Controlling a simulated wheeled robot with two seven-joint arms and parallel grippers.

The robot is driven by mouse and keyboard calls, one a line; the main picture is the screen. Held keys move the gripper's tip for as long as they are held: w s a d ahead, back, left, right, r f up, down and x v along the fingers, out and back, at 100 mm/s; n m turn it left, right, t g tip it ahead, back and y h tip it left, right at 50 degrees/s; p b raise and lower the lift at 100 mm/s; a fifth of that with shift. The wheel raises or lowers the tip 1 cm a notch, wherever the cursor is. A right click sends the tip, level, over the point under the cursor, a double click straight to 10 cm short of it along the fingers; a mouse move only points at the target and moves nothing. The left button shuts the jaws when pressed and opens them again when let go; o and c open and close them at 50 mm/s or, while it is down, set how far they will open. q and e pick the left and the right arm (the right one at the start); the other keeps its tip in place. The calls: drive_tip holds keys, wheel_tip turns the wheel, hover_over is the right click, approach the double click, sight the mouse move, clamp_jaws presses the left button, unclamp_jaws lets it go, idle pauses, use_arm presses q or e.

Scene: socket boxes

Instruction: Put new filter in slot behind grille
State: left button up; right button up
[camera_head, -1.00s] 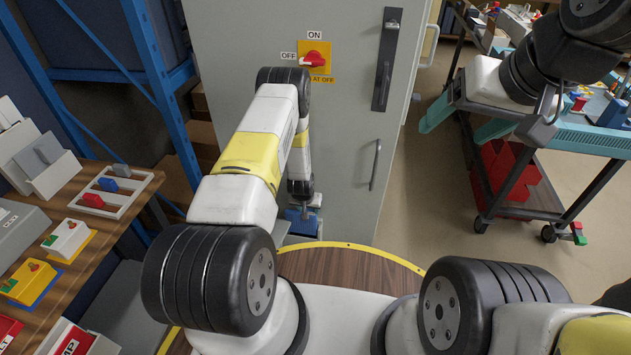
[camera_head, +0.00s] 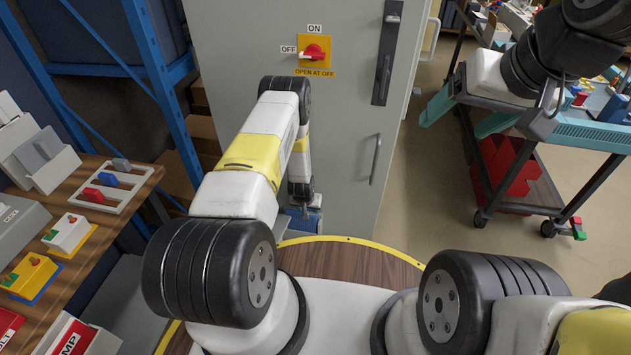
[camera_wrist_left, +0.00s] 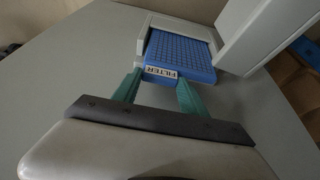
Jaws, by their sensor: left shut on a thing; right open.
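The new filter is a blue block with a mesh face and a FILTER label (camera_wrist_left: 182,50) in the left wrist view. My left gripper (camera_wrist_left: 160,82) is shut on its labelled end with teal fingers. The far part of the filter lies within a pale slot frame (camera_wrist_left: 143,37) on the grey surface, and its near end sticks out. A pale panel (camera_wrist_left: 252,32), possibly the swung-open grille, stands at right. In the head view the filter (camera_head: 313,224) shows low on the grey cabinet, mostly behind my left arm. My right gripper (camera_head: 467,117) is open and empty over the floor.
The grey cabinet (camera_head: 345,130) carries a red rotary switch (camera_head: 314,52) and door handles. A wooden bench (camera_head: 135,195) with several devices is at left. A teal-topped cart (camera_head: 590,135) with red bins stands at right. Floor (camera_head: 440,190) is clear between cabinet and cart.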

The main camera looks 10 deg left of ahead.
use_arm(q)
drive_tip(key=shift+f, duration=1.85)
drive_tip(key=o, duration=1.4)
drive_tip(key=shift+c, duration=0.2)
drive_tip(key=v, duration=0.7)
drive_tip(key=shift+r, duration=0.4)
drive_tip(key=shift+s, duration=0.15)
